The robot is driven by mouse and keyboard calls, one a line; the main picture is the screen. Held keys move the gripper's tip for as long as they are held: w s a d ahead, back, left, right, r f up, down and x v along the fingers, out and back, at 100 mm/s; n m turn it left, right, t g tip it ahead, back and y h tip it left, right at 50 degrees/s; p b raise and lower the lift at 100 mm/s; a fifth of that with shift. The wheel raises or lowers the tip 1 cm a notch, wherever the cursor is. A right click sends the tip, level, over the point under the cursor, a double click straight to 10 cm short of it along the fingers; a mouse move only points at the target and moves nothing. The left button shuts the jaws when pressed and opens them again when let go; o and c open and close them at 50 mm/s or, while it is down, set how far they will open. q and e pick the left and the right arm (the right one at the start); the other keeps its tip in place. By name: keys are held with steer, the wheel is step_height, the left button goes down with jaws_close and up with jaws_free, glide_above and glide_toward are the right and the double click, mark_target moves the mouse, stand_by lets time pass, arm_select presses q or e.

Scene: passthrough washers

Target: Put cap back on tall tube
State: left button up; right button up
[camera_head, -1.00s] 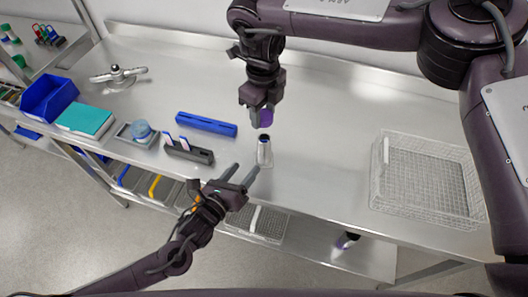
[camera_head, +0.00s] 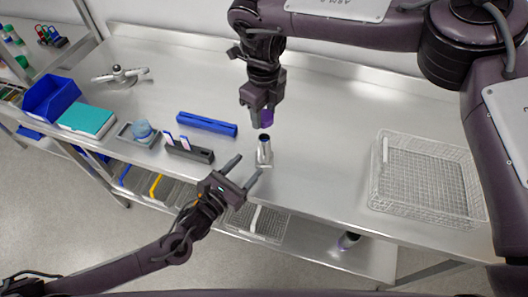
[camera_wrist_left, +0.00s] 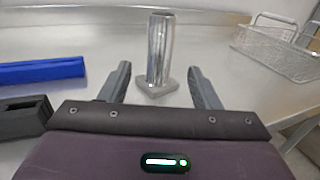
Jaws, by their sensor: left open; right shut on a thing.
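The tall tube (camera_head: 264,151) is a shiny metal cylinder with a dark open top, standing upright on a small square base on the steel table. It also shows in the left wrist view (camera_wrist_left: 159,50), between and beyond the fingers. My left gripper (camera_head: 247,171) is open, its fingers pointing at the tube from the near side; it does not hold it. My right gripper (camera_head: 262,118) is shut on a purple cap (camera_head: 266,117) and holds it above the tube, apart from it. The fingers hide part of the cap.
A blue bar (camera_head: 207,124) and a dark rack (camera_head: 189,151) with white-and-blue pieces lie left of the tube. A wire basket (camera_head: 425,180) stands at the right. A teal box (camera_head: 87,120) and blue bin (camera_head: 49,97) are at far left. The table behind the tube is clear.

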mark_target(260, 153)
arm_select(q)
steer(key=x, duration=0.9)
steer(key=shift+s, duration=0.1)
jaws_close()
